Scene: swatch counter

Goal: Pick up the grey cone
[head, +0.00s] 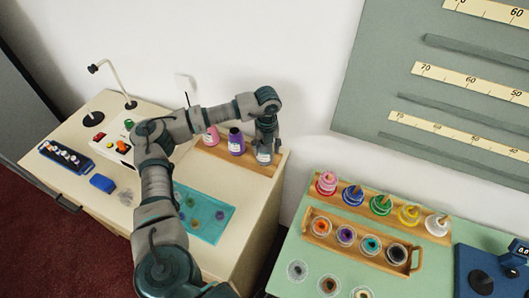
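My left arm rises from the bottom, bends over the cream cabinet and ends with the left gripper (266,146) pointing down at the right end of a wooden rack. A small grey item with a pale label (264,157), which looks like the grey cone, stands directly below the gripper, partly hidden by it. The fingers are at its top; whether they grip it is too small to tell. A purple cone (236,142) and a pink cone (211,137) stand to its left on the same rack. My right gripper is out of view.
The wooden rack (250,163) runs along the wall. A teal tray (222,206) lies in front. A control box (113,140), lamp (117,76) and blue block (103,183) are left.

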